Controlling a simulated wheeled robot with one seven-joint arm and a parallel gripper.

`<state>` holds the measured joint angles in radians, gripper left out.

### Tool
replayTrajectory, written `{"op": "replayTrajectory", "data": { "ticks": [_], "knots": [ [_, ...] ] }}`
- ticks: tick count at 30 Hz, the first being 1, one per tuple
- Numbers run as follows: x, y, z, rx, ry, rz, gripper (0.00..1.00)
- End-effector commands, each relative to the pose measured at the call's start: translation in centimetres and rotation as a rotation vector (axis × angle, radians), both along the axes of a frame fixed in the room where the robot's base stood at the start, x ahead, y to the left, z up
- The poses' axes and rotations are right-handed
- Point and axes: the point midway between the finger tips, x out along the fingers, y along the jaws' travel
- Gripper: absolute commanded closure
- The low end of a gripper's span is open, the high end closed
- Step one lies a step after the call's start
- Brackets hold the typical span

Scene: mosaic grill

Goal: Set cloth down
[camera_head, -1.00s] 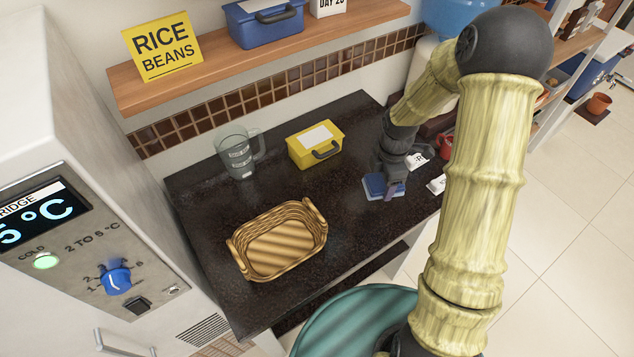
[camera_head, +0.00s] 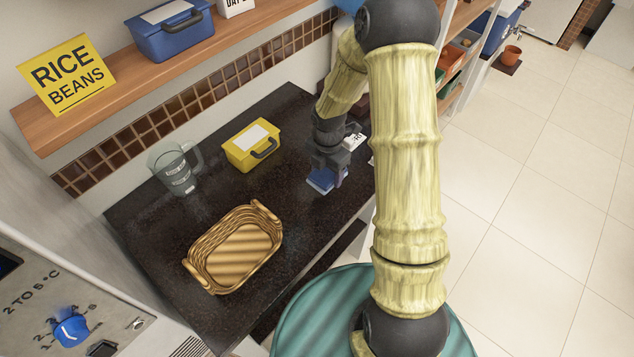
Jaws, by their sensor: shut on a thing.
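A blue cloth (camera_head: 321,181) is at the right part of the dark counter (camera_head: 180,235), under my gripper (camera_head: 333,177). My gripper points down and is shut on the cloth. The cloth looks folded and low at the counter top; I cannot tell whether it touches the surface. My gripper's fingers and wrist hide part of it.
A wicker basket (camera_head: 208,272) stands at the front of the counter. A yellow box (camera_head: 252,146) and a clear measuring jug (camera_head: 177,169) stand behind it. A wooden shelf (camera_head: 120,93) holds a blue box (camera_head: 172,30) and a yellow sign (camera_head: 66,76). The counter between basket and cloth is clear.

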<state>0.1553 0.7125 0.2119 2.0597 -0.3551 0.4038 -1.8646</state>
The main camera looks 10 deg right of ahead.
Motion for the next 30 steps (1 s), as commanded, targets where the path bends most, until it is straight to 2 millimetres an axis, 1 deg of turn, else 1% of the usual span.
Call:
{"op": "replayTrajectory", "data": {
  "ticks": [1,4,7,16,19,24,27,30],
  "knots": [
    [-0.1,0.1,-0.9,0.000,0.005,0.002,0.58],
    [0.0,0.0,-2.1,-0.001,0.002,0.001,0.58],
    [0.0,0.0,-2.6,0.000,0.000,0.000,0.58],
    [0.0,0.0,-2.9,0.001,-0.001,0.000,0.58],
    [0.0,0.0,-3.8,0.000,0.001,0.000,0.58],
    [0.0,0.0,-6.0,0.000,0.002,-0.001,0.58],
    [0.0,0.0,-6.7,0.000,0.000,-0.001,0.58],
    [0.1,0.0,-6.8,0.000,-0.002,-0.001,0.58]
  ]
}}
